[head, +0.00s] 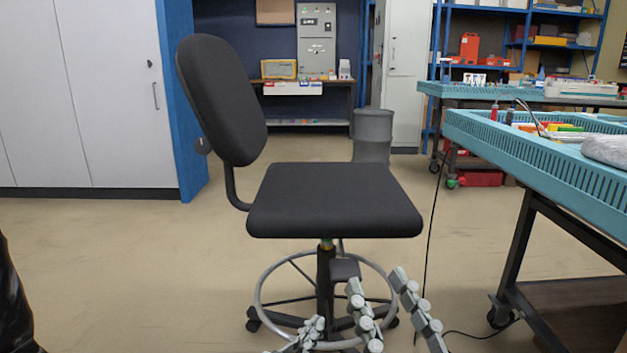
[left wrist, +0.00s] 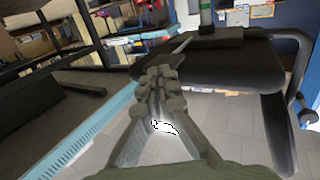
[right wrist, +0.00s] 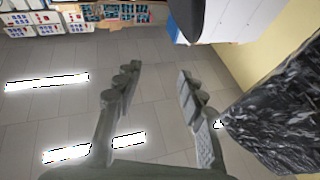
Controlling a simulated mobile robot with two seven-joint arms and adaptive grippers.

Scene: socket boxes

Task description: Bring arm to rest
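My left gripper (head: 314,326) is at the bottom of the head view, in front of the chair's base. In the left wrist view its fingers (left wrist: 161,80) come together at the tips, and I see nothing held between them. My right gripper (head: 378,281) is just to the right of it in the head view, with its two fingers spread apart. The lower parts of both grippers are cut off in the head view.
A black swivel chair (head: 335,200) stands straight ahead, close behind the grippers. A teal-edged workbench (head: 540,160) is on the right. A grey bin (head: 373,130) stands behind the chair. White cabinets (head: 110,90) are at the left.

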